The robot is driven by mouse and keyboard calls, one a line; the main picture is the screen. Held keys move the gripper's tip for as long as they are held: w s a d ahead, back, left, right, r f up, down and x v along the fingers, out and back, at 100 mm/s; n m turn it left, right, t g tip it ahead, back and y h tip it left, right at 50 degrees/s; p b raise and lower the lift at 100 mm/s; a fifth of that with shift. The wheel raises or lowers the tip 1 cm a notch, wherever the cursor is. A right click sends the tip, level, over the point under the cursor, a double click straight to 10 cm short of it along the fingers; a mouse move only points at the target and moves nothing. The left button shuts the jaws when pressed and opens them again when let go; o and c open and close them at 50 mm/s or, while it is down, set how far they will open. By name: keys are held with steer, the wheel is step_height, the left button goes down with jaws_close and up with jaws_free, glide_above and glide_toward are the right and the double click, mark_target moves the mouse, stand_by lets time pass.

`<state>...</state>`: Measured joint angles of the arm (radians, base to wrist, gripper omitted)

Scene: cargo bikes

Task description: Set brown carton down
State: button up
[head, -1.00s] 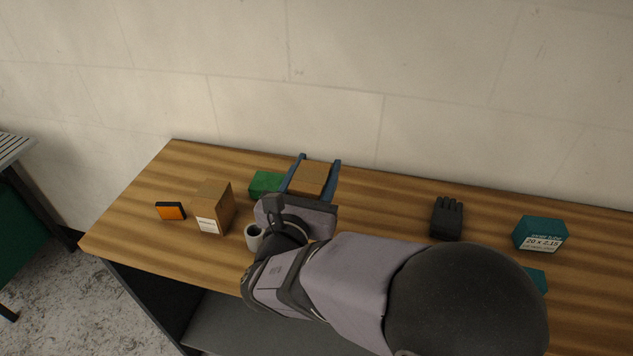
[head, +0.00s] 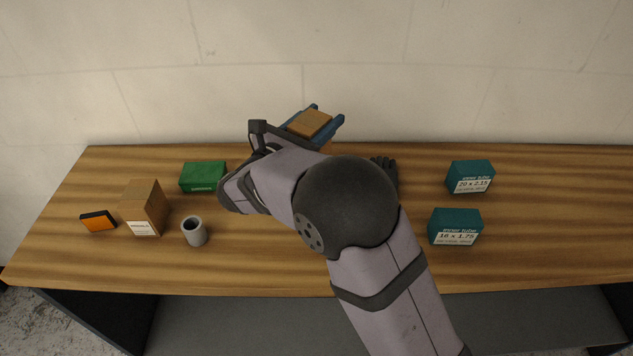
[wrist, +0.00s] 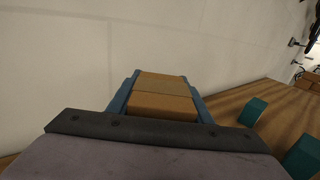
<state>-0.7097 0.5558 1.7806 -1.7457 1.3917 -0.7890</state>
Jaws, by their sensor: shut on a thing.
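My gripper (head: 314,122) is shut on a brown carton (head: 309,123), with one blue finger along each side of it. It holds the carton over the back part of the wooden bench (head: 540,220), near the wall. In the wrist view the carton (wrist: 162,97) sits between the two blue fingers, with a seam across it. The wall is behind it, and I see no surface touching it from below. Another brown carton (head: 146,210) with a white label stands on the bench at the left.
A green box (head: 203,177), a grey mug (head: 194,232) and an orange-faced item (head: 98,222) are at the left. Two teal inner tube boxes (head: 470,178) (head: 455,227) are at the right. A dark glove (head: 389,170) is partly hidden behind my arm. The far right is bare.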

mark_target(330, 148)
steer(key=r, duration=0.1)
steer(key=d+r+m+g+h, duration=0.1)
steer(key=r+h, duration=0.1)
steer(key=shift+s+d+m+g, duration=0.2)
steer(key=shift+s+m+g, duration=0.2)
steer(key=shift+s+d, duration=0.25)
steer(key=shift+f+p, duration=0.45)
steer(key=shift+f, duration=4.55)
steer(key=shift+f, duration=0.1)
steer(key=o, duration=1.2)
steer(key=shift+o, duration=0.2)
steer(key=shift+s+a, duration=0.1)
steer(key=shift+a, duration=0.05)
steer(key=b+v, duration=0.2)
steer(key=v, duration=0.9)
steer(key=shift+s+a+b, duration=0.2)
steer(key=shift+a+b, duration=0.1)
